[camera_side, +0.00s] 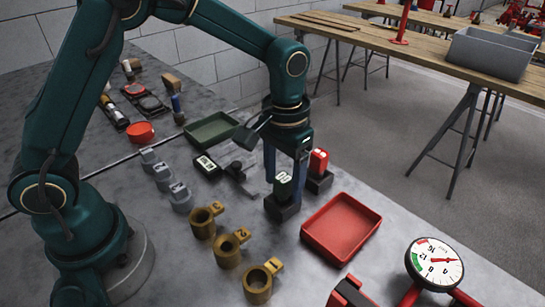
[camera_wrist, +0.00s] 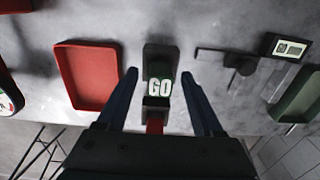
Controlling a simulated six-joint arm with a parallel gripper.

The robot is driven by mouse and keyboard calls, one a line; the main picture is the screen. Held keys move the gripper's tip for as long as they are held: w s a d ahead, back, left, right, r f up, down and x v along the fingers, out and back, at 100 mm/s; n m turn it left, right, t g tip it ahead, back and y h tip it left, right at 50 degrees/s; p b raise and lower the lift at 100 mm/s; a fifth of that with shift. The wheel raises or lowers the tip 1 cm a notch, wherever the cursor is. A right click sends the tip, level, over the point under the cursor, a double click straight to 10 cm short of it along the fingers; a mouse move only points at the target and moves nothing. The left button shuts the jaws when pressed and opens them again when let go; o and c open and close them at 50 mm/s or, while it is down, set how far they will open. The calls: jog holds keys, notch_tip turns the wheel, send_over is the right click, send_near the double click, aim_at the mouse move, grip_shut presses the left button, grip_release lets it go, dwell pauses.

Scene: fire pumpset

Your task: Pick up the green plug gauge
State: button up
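The green plug gauge (camera_side: 283,187) is dark green with white lettering and stands upright in a dark block (camera_side: 283,208). In the wrist view the gauge (camera_wrist: 159,89) reads "GO" and lies between my fingers, with a visible gap on each side. My gripper (camera_side: 286,181) is open above and around the gauge, pointing down. In the wrist view my gripper (camera_wrist: 158,76) has its fingertips apart. The gauge's lower part is hidden in its block.
A red gauge (camera_side: 318,162) stands in a block close behind. A red tray (camera_side: 372,235) lies to the right, and a green tray (camera_side: 194,139) behind left. Brass ring pieces (camera_side: 228,248) stand at the front. A dial gauge (camera_side: 435,264) is at the front right.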

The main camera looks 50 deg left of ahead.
grip_shut()
jog(key=shift+r, duration=0.45)
jog(key=r, duration=0.3)
jog(key=shift+a+r, duration=0.25)
jog(key=shift+r, duration=0.1)
jog(key=s+a+r, duration=0.2)
jog(key=a+r, duration=0.4)
jog(key=a, duration=0.4)
jog(key=s+d+f+m, duration=0.1)
jog(key=s+d+m, duration=0.4)
jog(key=s+d, duration=0.7)
jog(key=shift+f+m, duration=0.4)
